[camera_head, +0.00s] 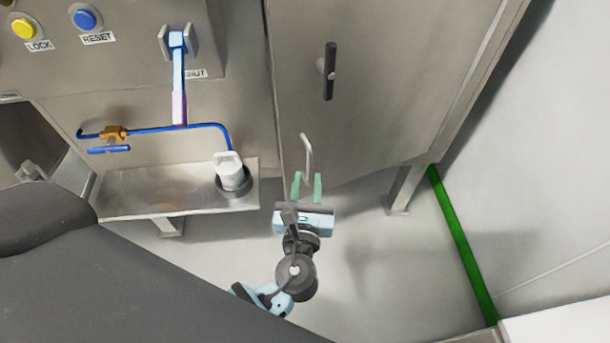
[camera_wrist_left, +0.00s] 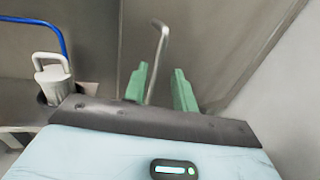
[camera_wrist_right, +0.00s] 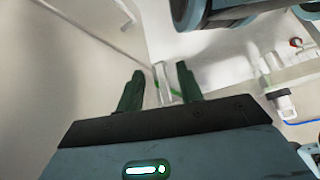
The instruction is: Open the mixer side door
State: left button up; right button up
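The steel side door (camera_head: 390,60) fills the upper middle of the head view, with a black upright handle (camera_head: 328,72) on it. A thin bent metal bar handle (camera_head: 307,150) stands out near the door's lower left edge; it also shows in the left wrist view (camera_wrist_left: 160,50). The door looks closed. My left gripper (camera_head: 307,182) is open below the bar handle. In the left wrist view its green fingers (camera_wrist_left: 160,80) appear on either side of the bar; contact cannot be told. My right gripper (camera_wrist_right: 158,80) is open and empty, seen only in its wrist view.
Left of the door is a panel with a yellow button (camera_head: 23,28), a blue button (camera_head: 84,19) and a blue lever (camera_head: 178,75). Below are a blue pipe (camera_head: 190,127) and a white-handled cap (camera_head: 230,172) on a steel shelf. Floor right of my left gripper is clear.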

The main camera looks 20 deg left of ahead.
pick_arm(q)
jog(key=shift+s+d, duration=0.75)
jog(key=shift+s, duration=0.35)
jog(key=shift+s+d, duration=0.75)
jog(key=shift+s, duration=0.35)
